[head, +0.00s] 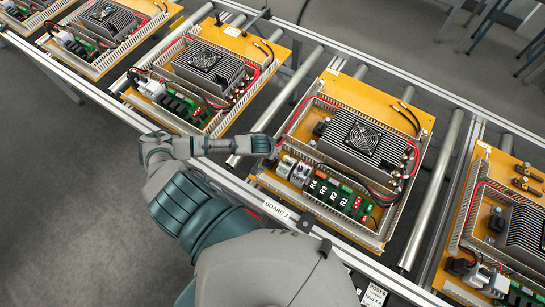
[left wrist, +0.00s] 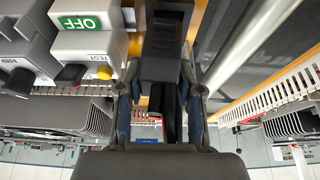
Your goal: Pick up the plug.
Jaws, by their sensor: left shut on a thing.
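In the left wrist view my left gripper (left wrist: 160,105) is shut on a black block, which I take to be the plug (left wrist: 166,45). The block sits between the two fingers and runs up to the top of the picture. In the head view the plug is hidden or too small to make out at the fingertips. I cannot tell whether it still touches the board. My right gripper is in neither view.
The middle board carries a finned heat sink with a fan (head: 362,140), green relays (head: 330,194) and slotted ducts. A grey box marked OFF (left wrist: 82,45) stands close left of the gripper. More boards lie on the roller conveyor to either side; bare rollers (head: 300,95) show between them.

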